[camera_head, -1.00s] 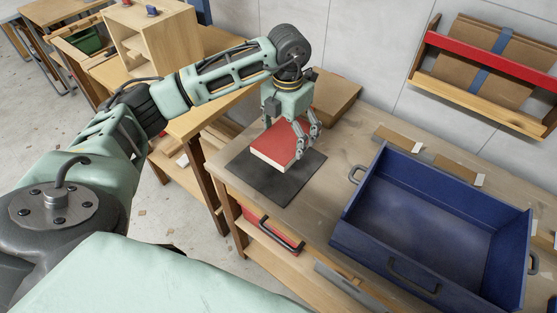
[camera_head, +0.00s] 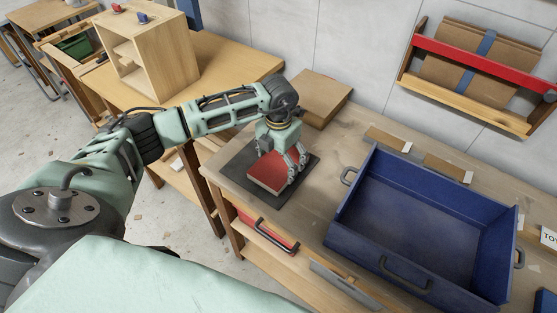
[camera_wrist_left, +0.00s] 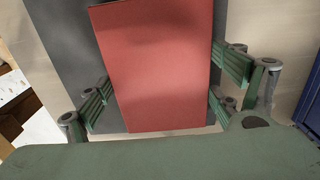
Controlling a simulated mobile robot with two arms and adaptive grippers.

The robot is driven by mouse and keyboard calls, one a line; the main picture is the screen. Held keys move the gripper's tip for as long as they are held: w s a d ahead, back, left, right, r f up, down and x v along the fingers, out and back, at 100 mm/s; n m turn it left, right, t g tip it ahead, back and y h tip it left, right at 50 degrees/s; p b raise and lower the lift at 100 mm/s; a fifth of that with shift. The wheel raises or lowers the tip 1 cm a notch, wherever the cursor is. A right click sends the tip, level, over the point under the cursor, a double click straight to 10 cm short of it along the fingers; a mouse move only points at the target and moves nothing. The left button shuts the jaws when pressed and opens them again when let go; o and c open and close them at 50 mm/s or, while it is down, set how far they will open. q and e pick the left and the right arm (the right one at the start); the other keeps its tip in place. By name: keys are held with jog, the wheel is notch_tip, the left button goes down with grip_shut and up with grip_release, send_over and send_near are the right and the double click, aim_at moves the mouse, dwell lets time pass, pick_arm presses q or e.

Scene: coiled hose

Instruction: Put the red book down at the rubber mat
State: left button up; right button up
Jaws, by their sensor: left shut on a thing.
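The red book (camera_head: 268,172) lies flat at the dark rubber mat (camera_head: 238,168), over its middle, on the wooden workbench. I cannot tell whether it touches the mat or hangs just above it. My left gripper (camera_head: 284,172) is above the book, with its fingers at the book's sides. In the left wrist view the book (camera_wrist_left: 160,65) fills the space between the ribbed finger pads, and the gripper (camera_wrist_left: 160,85) is shut on it. The mat (camera_wrist_left: 65,45) shows to the left of the book there. My right gripper is not in view.
A blue open crate (camera_head: 345,215) stands on the workbench to the right. A cardboard-brown box (camera_head: 318,95) sits behind the gripper near the wall. A wooden shelf unit (camera_head: 165,55) stands on another table at the back left. Bare benchtop (camera_head: 315,200) lies between mat and crate.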

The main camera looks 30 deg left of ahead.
aim_at(279, 163)
pick_arm(q)
jog(key=o, duration=1.3)
jog(key=shift+f, duration=0.1)
jog(key=shift+r, duration=0.25)
jog(key=shift+w+r, duration=0.1)
jog(key=shift+r, duration=0.3)
notch_tip(279, 163, up, 11)
jog(key=b, duration=0.2)
